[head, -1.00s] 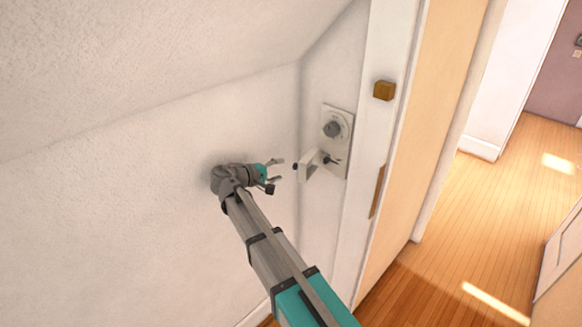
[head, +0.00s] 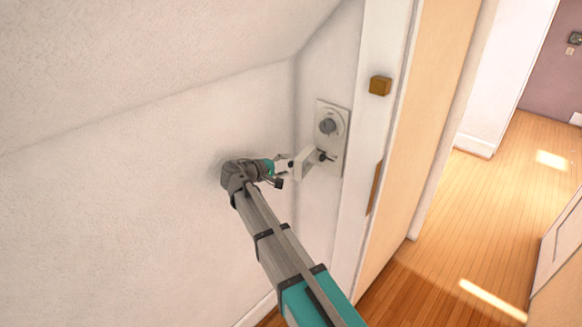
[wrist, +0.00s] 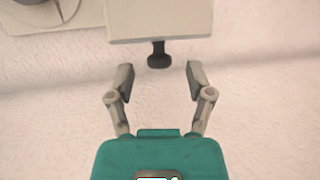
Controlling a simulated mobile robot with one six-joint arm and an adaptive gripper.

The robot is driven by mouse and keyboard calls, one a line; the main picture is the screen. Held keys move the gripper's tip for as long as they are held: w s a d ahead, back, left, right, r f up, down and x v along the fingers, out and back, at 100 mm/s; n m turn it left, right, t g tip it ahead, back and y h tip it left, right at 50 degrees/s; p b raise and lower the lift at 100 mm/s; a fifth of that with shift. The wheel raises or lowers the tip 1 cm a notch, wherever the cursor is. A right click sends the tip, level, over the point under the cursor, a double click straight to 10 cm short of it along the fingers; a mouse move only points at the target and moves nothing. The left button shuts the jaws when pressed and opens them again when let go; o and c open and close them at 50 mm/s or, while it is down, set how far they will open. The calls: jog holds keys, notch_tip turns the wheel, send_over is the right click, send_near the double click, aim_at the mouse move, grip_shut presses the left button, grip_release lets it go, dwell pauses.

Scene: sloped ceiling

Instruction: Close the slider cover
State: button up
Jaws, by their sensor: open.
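The slider cover (head: 306,163) is a pale flap standing out from a white wall panel (head: 340,118), at its lower part. It also shows at the top of the wrist view (wrist: 160,20), with a short dark knob (wrist: 159,58) on its near edge. My gripper (head: 284,166) is close to the cover's left side. In the wrist view my gripper (wrist: 159,76) is open, its two fingers to either side of the knob's end with gaps on both sides. In the head view the gripper hides the knob.
A grey round dial (head: 328,126) is on the panel above the cover, and a dark fitting (head: 325,157) is beside the cover. A white door frame (head: 378,130) with a brown block (head: 380,86) stands just right. The sloped ceiling (head: 130,70) comes down above my arm.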

jog(key=shift+x, duration=1.1)
